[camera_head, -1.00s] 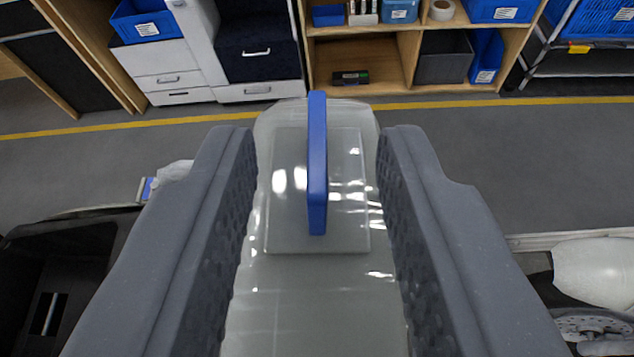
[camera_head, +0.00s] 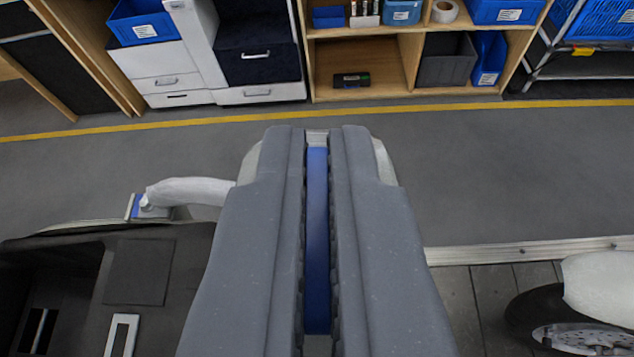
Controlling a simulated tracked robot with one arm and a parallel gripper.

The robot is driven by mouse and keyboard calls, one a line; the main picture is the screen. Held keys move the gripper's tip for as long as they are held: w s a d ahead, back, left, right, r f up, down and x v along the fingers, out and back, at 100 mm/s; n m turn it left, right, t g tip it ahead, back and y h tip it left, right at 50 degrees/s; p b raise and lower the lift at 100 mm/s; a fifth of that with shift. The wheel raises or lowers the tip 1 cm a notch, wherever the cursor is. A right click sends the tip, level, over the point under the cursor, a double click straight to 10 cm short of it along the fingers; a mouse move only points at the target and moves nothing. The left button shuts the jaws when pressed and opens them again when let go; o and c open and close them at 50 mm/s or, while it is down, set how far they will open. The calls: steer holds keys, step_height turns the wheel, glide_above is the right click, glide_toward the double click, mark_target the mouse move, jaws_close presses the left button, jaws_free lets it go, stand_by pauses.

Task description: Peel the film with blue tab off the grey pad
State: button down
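My gripper (camera_head: 317,150) is shut on the blue tab (camera_head: 317,240), which shows as a narrow upright strip between the two grey fingers. The fingers touch or nearly touch the tab along its length. The clear film and the grey pad are almost wholly hidden behind the fingers. Only pale edges (camera_head: 384,160) show beside the fingertips, and I cannot tell whether they are film or pad. Whether the film is still flat on the pad cannot be seen.
A black tray (camera_head: 140,270) lies at lower left, with a white bent part (camera_head: 190,191) above it. Conveyor slats (camera_head: 490,300) and a dark and white item (camera_head: 590,300) are at lower right. Shelves with bins (camera_head: 405,60) stand across the floor at the back.

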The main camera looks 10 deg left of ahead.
steer(key=s+r, duration=0.3)
steer(key=r, duration=0.4)
steer(key=shift+s+d, duration=0.2)
steer(key=shift+s, duration=0.2)
steer(key=shift+r, duration=0.15)
steer(key=s+r+p, duration=0.1)
steer(key=s+r, duration=0.2)
steer(key=r, duration=0.3)
steer(key=shift+s+d+r, duration=0.2)
steer(key=shift+s+r, duration=0.15)
steer(key=shift+s, duration=0.05)
stand_by(0.4)
steer(key=shift+r, duration=0.1)
steer(key=s+r+p, duration=0.1)
steer(key=s+r, duration=0.2)
steer(key=r, duration=0.2)
steer(key=shift+d+p, duration=0.2)
steer(key=shift+p, duration=0.15)
